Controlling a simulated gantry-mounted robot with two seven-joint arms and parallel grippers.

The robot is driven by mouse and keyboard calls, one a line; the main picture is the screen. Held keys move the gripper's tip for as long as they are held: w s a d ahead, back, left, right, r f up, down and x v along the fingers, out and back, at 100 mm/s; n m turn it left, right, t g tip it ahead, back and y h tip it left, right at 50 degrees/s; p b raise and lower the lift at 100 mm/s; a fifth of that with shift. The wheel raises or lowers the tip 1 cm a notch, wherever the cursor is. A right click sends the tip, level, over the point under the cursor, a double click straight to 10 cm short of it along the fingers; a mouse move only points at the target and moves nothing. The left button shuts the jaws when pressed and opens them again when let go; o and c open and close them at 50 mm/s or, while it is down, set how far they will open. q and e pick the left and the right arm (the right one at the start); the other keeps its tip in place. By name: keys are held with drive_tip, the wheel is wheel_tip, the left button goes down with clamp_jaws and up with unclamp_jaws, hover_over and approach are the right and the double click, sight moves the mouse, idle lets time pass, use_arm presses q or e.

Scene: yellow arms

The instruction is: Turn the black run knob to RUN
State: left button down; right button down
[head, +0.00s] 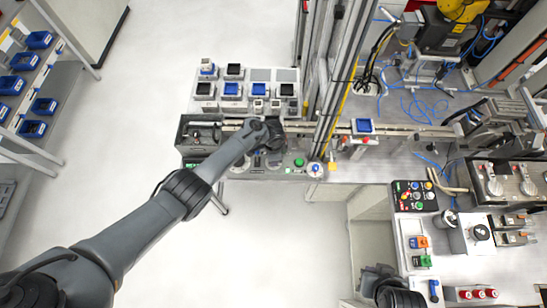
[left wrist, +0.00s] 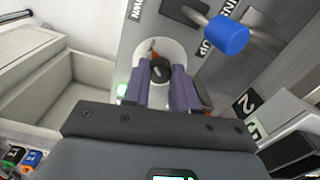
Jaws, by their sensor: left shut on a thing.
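The black run knob (left wrist: 159,71) sits on a round white plate (left wrist: 180,52) on a grey panel in the left wrist view. A small orange-red mark shows just above the knob. My left gripper (left wrist: 166,80) is shut on the knob, one finger on each side of it. In the head view my left gripper (head: 272,134) is down at the control panel below the rows of boxes, and the arm hides the knob there. I see no RUN label clearly.
A lit green lamp (left wrist: 122,90) is to the left. In the head view a green button (head: 299,162) lies right of my gripper. Pale floor is clear left of the bench.

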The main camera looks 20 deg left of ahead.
use_arm(q)
drive_tip(key=c, duration=0.9)
unclamp_jaws()
wheel_tip(320, 180, up, 11)
drive_tip(key=p, duration=0.3)
drive_tip(key=shift+f+p, duration=0.1)
drive_tip(key=shift+p, duration=0.2)
